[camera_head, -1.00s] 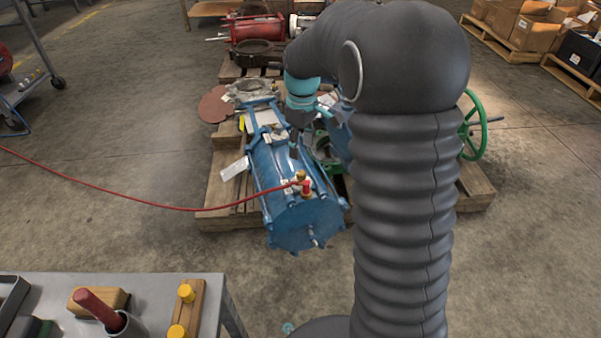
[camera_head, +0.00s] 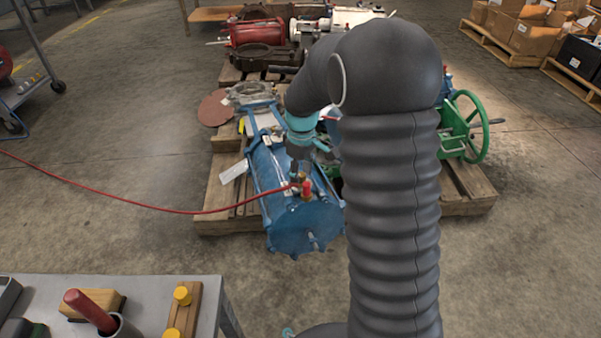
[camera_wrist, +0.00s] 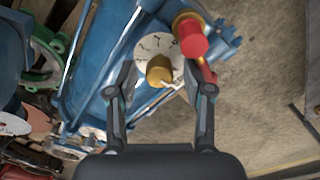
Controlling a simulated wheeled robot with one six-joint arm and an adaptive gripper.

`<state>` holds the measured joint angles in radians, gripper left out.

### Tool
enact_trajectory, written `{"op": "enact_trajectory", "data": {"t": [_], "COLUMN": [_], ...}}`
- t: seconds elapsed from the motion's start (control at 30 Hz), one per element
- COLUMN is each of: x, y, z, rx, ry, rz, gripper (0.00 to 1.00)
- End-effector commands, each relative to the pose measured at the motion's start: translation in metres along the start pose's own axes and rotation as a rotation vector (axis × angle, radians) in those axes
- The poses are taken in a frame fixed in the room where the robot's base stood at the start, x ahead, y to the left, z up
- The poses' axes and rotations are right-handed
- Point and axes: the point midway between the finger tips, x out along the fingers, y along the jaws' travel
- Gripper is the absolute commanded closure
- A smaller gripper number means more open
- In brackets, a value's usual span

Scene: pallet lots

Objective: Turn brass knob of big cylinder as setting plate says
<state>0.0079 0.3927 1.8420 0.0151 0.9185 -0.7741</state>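The big blue cylinder (camera_head: 268,180) lies on a wooden pallet, its round end facing me. In the wrist view the brass knob (camera_wrist: 159,69) stands on a white dial plate (camera_wrist: 150,46) with dark marks, on the blue cylinder body (camera_wrist: 98,62). The marks are too small to read. My gripper (camera_wrist: 160,92) is open, one finger on each side of the knob, with visible gaps; contact does not show. In the head view my gripper (camera_head: 301,165) is over the cylinder's near end and hides the knob. A white tag (camera_head: 234,172) hangs at the cylinder's left.
A red-and-brass hose fitting (camera_wrist: 192,38) stands close beside the dial. A red hose (camera_head: 120,197) runs left from it. A green handwheel (camera_head: 470,127) is at the pallet's right. A grey bench (camera_head: 215,300) is at front left. The floor between is clear.

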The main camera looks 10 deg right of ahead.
Motion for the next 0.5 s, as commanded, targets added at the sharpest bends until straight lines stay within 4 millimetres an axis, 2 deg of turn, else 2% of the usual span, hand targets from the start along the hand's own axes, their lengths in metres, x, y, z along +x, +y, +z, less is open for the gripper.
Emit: {"op": "enact_trajectory", "data": {"t": [0.03,0.17,0.5], "x": [-0.0001,-0.0002,-0.0007], "y": [0.0000,0.0000,0.0000], "z": [0.0000,-0.0001,-0.0002], "rx": [0.000,0.000,0.026], "ry": [0.000,0.000,-0.001], "rz": [0.000,0.000,0.002], "gripper": [0.66,0.99,1.00]}}
